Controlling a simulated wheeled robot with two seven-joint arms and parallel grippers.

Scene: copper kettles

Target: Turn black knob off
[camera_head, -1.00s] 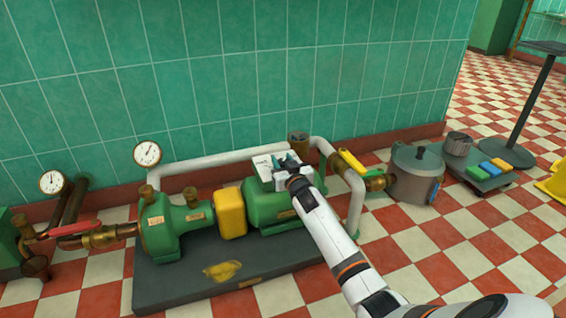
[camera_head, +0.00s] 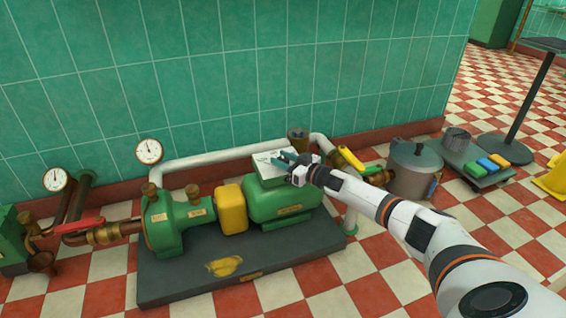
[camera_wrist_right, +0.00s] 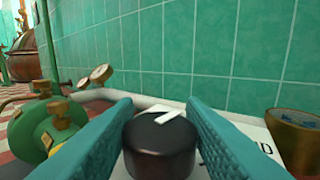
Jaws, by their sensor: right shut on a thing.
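The black knob (camera_wrist_right: 160,153) shows in the wrist view as a dark round cap with a white mark on top, slanting toward the upper right. My right gripper (camera_wrist_right: 160,110) has one teal finger on each side of it and is shut on it. In the head view my right gripper (camera_head: 286,160) is at the white-topped box (camera_head: 264,161) on the green motor (camera_head: 285,200), and it hides the knob there. Some lettering on the white panel shows at the right in the wrist view, partly hidden by a finger. My left gripper is not in view.
The pump (camera_head: 180,221) and yellow coupling guard (camera_head: 231,209) are left of the motor on a dark base plate (camera_head: 190,282). A white pipe (camera_head: 215,158) runs behind. A yellow-handled valve (camera_head: 351,158) and grey pot (camera_head: 414,172) are at the right. Tiled wall stands close behind.

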